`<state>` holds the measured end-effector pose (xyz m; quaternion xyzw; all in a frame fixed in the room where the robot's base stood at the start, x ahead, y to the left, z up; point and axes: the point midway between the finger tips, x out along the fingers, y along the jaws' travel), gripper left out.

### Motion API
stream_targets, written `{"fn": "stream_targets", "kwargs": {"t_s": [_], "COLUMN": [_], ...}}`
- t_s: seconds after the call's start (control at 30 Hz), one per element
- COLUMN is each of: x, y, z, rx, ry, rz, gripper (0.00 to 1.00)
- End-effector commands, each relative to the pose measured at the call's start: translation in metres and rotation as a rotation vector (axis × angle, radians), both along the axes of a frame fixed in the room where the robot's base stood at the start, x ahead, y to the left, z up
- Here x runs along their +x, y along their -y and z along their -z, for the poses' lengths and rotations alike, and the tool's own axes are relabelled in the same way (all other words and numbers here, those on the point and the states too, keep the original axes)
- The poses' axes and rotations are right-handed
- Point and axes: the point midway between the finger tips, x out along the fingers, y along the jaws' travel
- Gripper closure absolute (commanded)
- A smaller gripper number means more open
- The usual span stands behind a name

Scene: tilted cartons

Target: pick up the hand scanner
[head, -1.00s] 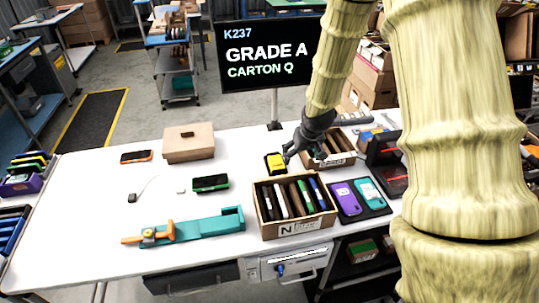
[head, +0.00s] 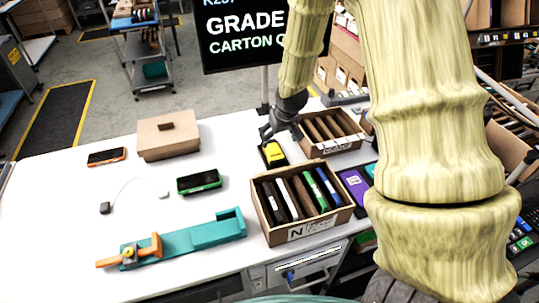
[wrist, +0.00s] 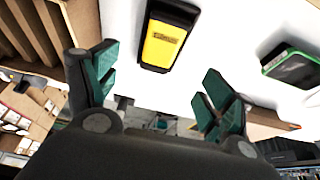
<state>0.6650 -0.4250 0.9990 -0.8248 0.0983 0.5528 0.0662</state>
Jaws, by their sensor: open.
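The hand scanner appears to be the yellow and black device (head: 274,154) lying on the white table, behind the carton marked N. It also shows at the top middle of the wrist view (wrist: 163,43), lying flat. My gripper (head: 271,134) is open and empty, just above and behind the scanner in the head view. In the wrist view the green fingertips of my gripper (wrist: 160,85) are spread wide, with the scanner ahead of the gap between them. I see no contact with it.
The carton marked N (head: 307,232) holds several upright devices in front of the scanner. A slotted carton (head: 336,146) stands close on its right. A green-edged device (head: 199,182) and a closed brown box (head: 168,138) lie left. The sign (head: 240,35) stands behind.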

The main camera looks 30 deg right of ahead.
Motion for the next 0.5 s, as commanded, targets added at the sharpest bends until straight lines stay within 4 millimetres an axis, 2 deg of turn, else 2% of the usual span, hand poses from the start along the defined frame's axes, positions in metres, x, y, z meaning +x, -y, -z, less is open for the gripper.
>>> {"fn": "stream_targets", "kwargs": {"t_s": [0.5], "x": [0.017], "y": [0.004], "z": [0.039], "rx": [-0.001], "ry": [-0.001], "rz": [-0.002], "gripper": [0.18]}}
